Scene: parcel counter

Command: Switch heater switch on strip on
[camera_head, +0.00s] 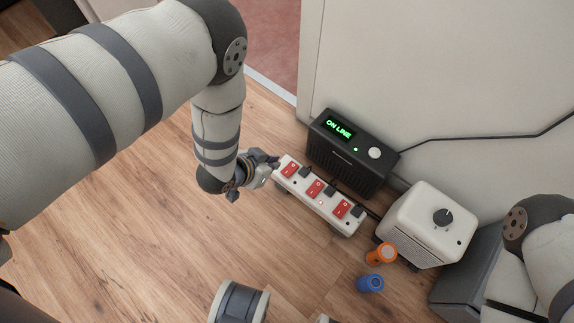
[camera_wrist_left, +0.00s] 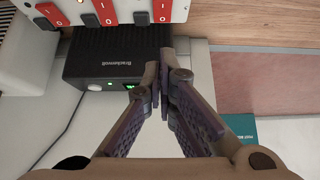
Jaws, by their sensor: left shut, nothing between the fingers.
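A white power strip (camera_head: 303,181) with three red rocker switches lies on the wood floor. Its switches are a left one (camera_head: 290,169), a middle one (camera_head: 315,188) and a right one (camera_head: 341,208); which is the heater's I cannot read. The strip also shows at the top of the left wrist view (camera_wrist_left: 78,18). My left gripper (camera_head: 268,167) is shut and empty, at the strip's left end beside the left switch. In the wrist view its closed fingertips (camera_wrist_left: 167,62) lie below the strip's end switch (camera_wrist_left: 162,10). Contact cannot be told. My right gripper is out of view.
A black box (camera_head: 345,160) reading "ON LINE" stands behind the strip. A cream box with a dial (camera_head: 425,225), perhaps the heater, stands at the right. Orange (camera_head: 381,253) and blue (camera_head: 370,283) cylinders stand in front of it. Floor at the left is clear.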

